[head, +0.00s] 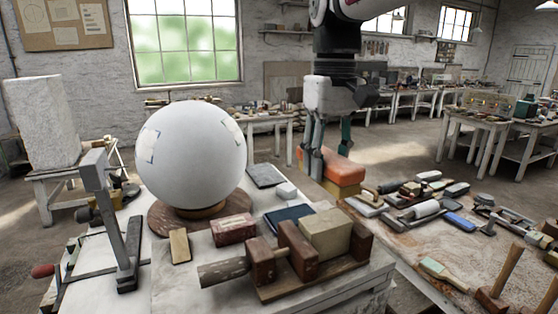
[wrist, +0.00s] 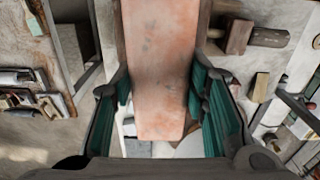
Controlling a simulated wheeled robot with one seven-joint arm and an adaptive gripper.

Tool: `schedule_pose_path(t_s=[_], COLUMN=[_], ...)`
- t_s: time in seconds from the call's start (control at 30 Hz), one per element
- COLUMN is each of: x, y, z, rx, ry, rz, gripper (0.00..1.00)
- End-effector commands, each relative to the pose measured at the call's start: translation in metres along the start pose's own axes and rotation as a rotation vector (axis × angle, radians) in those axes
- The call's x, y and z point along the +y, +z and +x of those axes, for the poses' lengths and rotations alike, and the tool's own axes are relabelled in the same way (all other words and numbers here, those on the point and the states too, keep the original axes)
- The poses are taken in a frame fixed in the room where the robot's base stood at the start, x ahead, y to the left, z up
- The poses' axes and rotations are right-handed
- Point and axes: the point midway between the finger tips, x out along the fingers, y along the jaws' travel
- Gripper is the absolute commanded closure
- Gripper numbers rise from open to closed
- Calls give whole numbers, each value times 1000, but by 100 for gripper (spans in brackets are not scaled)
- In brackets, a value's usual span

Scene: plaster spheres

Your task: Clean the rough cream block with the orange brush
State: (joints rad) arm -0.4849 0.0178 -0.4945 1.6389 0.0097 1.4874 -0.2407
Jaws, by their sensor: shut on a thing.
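The orange brush (head: 345,172) has an orange top and a yellowish lower part. My gripper (head: 328,152) is shut on it from above, one finger on each side, and holds it at the back right of the near table. In the wrist view the brush (wrist: 160,70) fills the middle between the green-padded fingers. The rough cream block (head: 327,232) sits in a brown wooden vise (head: 298,250) at the table's front. The brush is behind the block and apart from it. I cannot clearly make out the block in the wrist view. Whether the brush touches a surface is unclear.
A large white sphere (head: 190,155) stands on a round wooden base to the left. Several tools crowd the right table (head: 400,243).

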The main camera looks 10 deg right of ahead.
Motion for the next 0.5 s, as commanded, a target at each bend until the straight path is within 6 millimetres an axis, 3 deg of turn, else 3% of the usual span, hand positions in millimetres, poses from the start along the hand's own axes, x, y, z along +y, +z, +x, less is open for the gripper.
schedule_pose_path(t_s=[0.5], x=[0], y=[-1], z=[38], rx=[0], ry=[0], rz=[0], gripper=[82])
